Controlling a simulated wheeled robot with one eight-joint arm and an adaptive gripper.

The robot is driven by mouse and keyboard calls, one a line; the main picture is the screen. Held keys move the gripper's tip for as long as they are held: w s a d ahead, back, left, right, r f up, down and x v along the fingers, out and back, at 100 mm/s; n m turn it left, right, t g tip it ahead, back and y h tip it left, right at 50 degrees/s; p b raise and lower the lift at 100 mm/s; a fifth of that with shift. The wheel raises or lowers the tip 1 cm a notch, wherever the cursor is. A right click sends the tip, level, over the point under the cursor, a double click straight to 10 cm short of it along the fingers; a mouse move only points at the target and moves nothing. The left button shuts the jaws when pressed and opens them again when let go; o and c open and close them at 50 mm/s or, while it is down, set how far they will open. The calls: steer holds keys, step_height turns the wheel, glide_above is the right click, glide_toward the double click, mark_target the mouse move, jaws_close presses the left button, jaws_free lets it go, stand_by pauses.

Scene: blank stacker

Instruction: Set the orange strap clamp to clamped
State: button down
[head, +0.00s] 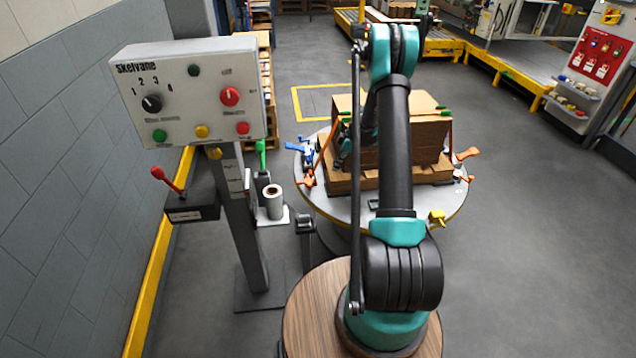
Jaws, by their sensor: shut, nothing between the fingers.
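Two orange clamp parts show at the rim of the round grey table (335,208). One orange clamp (306,181) is at the left, below a blue clamp. The other orange clamp (466,154) sticks out at the right. Which one is the strap clamp, and whether either is clamped, is too small to tell. Orange straps (325,145) run over the cardboard boxes (425,135). My gripper (338,164) is small and partly hidden at the left side of the boxes, a little right of the left orange clamp. It is shut and holds nothing. Contact cannot be told.
A blue clamp (297,147) and a yellow clamp (437,217) are also on the table rim. Floor at right is clear.

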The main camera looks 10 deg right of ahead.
steer(key=shift+f, duration=0.1)
steer(key=x, duration=0.9)
steer(key=shift+a+f, duration=0.1)
steer(key=shift+f, duration=0.2)
steer(key=shift+w+a+f, duration=0.1)
steer(key=shift+w+a, duration=0.05)
steer(key=shift+a, duration=0.45)
steer(key=shift+w+a, duration=0.15)
steer(key=shift+a, duration=0.45)
steer(key=shift+w+a, duration=0.1)
steer(key=shift+a, duration=0.7)
steer(key=shift+w+a, duration=0.1)
